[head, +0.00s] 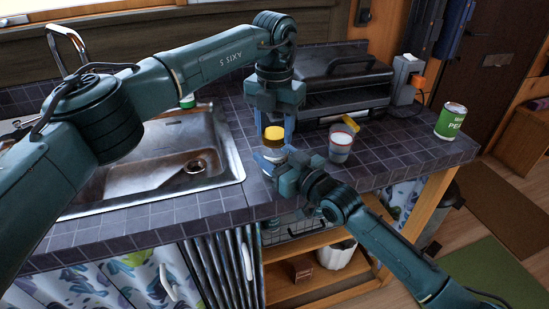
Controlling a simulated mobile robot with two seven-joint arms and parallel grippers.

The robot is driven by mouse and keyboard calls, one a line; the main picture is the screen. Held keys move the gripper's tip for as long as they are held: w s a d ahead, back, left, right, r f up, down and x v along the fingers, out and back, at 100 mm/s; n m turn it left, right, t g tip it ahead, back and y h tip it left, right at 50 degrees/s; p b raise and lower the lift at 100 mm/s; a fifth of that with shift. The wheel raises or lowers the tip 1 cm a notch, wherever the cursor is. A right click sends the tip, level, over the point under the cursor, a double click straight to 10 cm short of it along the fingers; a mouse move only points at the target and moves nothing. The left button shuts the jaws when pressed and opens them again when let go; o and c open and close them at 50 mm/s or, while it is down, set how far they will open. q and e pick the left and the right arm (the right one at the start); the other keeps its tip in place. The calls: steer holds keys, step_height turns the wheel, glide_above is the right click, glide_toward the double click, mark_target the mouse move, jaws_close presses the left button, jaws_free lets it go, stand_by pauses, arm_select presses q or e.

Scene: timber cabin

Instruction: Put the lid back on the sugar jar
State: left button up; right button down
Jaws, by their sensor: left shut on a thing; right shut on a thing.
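The sugar jar (271,150) stands on the dark tiled counter near its front edge, mostly hidden between my grippers. The yellow lid (273,133) is at the top of the jar. I cannot tell whether it is seated or a little above the rim. My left gripper (275,128) points down from above, its blue fingers shut on the lid from both sides. My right gripper (270,160) reaches in from the front right, low down, and is shut on the jar's body.
A glass cup (340,146) with something yellow in it stands close to the right. A black grill (345,80) is behind. A green can (450,121) stands at the right end. The sink (155,165) lies left. Bare counter lies right of the cup.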

arm_select(q)
steer(key=c, duration=0.3)
steer(key=o, duration=1.1)
steer(key=shift+o, duration=0.2)
step_height(320, 180, up, 12)
arm_select(e)
steer(key=c, duration=0.5)
jaws_free()
steer(key=shift+d, duration=0.1)
arm_select(q)
steer(key=shift+f, duration=0.15)
arm_select(e)
steer(key=v, duration=1.3)
